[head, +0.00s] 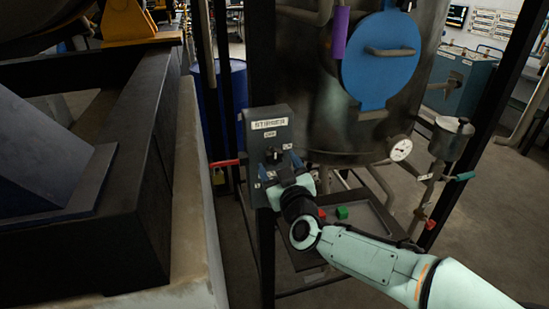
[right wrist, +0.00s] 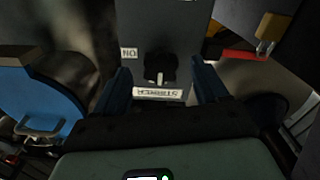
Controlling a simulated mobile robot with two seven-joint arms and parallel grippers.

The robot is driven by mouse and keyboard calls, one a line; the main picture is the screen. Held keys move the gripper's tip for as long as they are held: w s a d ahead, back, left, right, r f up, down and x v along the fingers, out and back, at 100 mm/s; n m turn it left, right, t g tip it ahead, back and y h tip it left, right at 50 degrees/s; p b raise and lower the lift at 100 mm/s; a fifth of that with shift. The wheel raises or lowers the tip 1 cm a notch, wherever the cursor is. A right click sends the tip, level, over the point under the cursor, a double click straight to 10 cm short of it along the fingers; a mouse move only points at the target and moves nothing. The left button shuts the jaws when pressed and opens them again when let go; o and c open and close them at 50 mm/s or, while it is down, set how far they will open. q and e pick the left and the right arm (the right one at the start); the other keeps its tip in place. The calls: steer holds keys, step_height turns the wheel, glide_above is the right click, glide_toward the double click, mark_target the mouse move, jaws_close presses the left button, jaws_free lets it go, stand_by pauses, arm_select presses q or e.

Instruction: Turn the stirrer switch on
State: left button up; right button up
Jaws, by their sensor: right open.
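The stirrer switch is a black knob (head: 272,155) on the front of a grey box (head: 250,133) with a white STIRRER label (head: 269,123). In the right wrist view the knob (right wrist: 160,68) looks roughly upright, with an ON label (right wrist: 129,53) to its left and the STIRRER label (right wrist: 158,93) upside down below it. My right gripper (head: 277,168) is at the box front. Its two dark blue fingers (right wrist: 162,84) are open, one on each side of the knob, with a clear gap on both sides. My left gripper is out of view.
A steel tank with a blue round cover (head: 381,75) and a gauge (head: 400,148) stands behind and right of the box. A red handle (head: 225,163) sticks out on the left. A tray with red and green items (head: 342,212) lies below. A concrete ledge (head: 200,240) runs at left.

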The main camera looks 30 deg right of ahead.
mark_target(276, 160)
steer(key=shift+x, duration=1.95)
steer(key=c, duration=1)
